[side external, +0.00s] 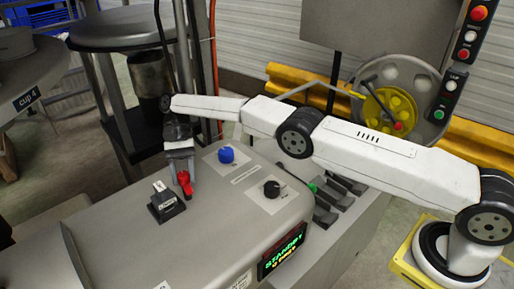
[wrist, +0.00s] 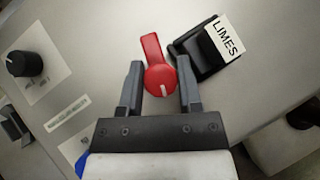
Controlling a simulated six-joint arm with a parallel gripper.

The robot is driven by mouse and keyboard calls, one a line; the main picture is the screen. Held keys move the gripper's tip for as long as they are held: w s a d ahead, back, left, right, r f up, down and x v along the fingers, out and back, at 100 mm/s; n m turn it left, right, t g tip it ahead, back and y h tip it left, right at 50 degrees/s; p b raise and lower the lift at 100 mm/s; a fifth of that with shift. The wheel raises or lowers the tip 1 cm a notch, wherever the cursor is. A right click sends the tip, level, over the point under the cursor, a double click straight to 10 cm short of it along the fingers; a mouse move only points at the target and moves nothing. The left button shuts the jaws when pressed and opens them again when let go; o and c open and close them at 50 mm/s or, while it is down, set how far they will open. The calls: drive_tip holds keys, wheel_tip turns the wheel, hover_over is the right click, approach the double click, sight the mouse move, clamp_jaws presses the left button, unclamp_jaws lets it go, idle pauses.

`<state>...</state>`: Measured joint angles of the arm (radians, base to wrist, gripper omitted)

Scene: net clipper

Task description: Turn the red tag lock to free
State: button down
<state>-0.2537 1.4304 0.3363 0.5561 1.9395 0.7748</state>
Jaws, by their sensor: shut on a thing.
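The red tag lock (wrist: 158,75) is a round red knob with a long flat handle and a short pale mark on its face. In the wrist view the handle points up and slightly left. It also shows in the side view (side external: 184,182), below my gripper (side external: 180,158), on the grey machine top (side external: 120,205). The side view hides most of the contact.
A black knob (side external: 271,188) and a blue button (side external: 226,155) sit on the same top. A display (side external: 283,250) reads "STANDBY". A grey post rises behind.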

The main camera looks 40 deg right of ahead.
sight(184, 175)
idle(0.5)
drive_tip(key=shift+c, duration=1.4)
unclamp_jaws()
drive_tip(key=shift+r, duration=0.1)
drive_tip(key=shift+r, duration=1.35)
drive_tip(key=shift+s+r, duration=0.15)
drive_tip(key=shift+r, duration=0.3)
drive_tip(key=s+d+r, duration=0.2)
drive_tip(key=s+r, duration=0.2)
drive_tip(key=s, duration=0.2)
drive_tip(key=s+d+r, duration=0.2)
drive_tip(key=s+r, duration=0.3)
drive_tip(key=s, duration=0.2)
drive_tip(key=shift+d+r, duration=0.15)
drive_tip(key=shift+d, duration=0.15)
